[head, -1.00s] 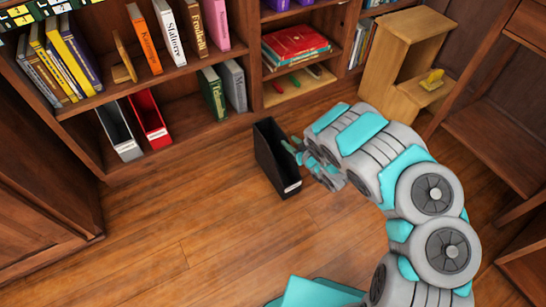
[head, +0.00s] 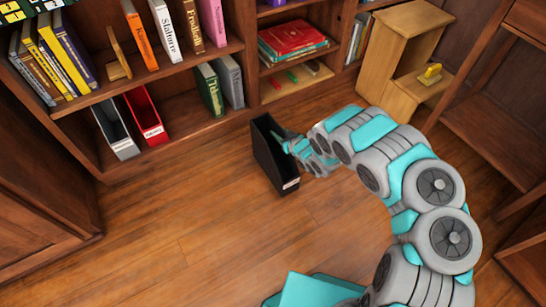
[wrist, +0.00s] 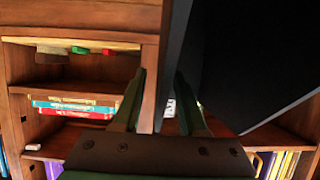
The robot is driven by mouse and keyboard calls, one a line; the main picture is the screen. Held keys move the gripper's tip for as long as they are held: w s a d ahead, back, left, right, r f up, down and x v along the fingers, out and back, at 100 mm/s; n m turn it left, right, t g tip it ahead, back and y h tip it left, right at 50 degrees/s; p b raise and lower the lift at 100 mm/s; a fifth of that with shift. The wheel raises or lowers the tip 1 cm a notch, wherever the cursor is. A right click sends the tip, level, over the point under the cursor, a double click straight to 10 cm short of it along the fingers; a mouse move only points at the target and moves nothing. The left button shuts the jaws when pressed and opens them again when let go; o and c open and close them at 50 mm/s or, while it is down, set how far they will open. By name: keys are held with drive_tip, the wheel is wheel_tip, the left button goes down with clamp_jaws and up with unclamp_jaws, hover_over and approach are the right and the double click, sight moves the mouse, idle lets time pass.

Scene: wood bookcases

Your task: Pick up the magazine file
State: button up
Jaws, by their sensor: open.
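A black magazine file (head: 274,155) stands upright on the wood floor in front of the bookcase, its small white label toward the near end. My gripper (head: 284,138) is at its right side, with the fingertips close to the upper edge of the file. In the wrist view, my gripper (wrist: 160,82) is open, and the dark wall of the file (wrist: 255,60) fills the upper right. An edge of that wall appears to lie between the fingers; I cannot tell whether they touch it.
A grey file (head: 118,130) and a red file (head: 147,115) stand on the bottom shelf at left. A wooden stand (head: 395,70) holding a yellow object (head: 432,74) is at back right. The floor left of the black file is clear.

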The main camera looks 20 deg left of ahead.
drive_tip(key=shift+w+a+f, duration=0.15)
drive_tip(key=shift+w+a, duration=0.25)
clamp_jaws()
idle(1.2)
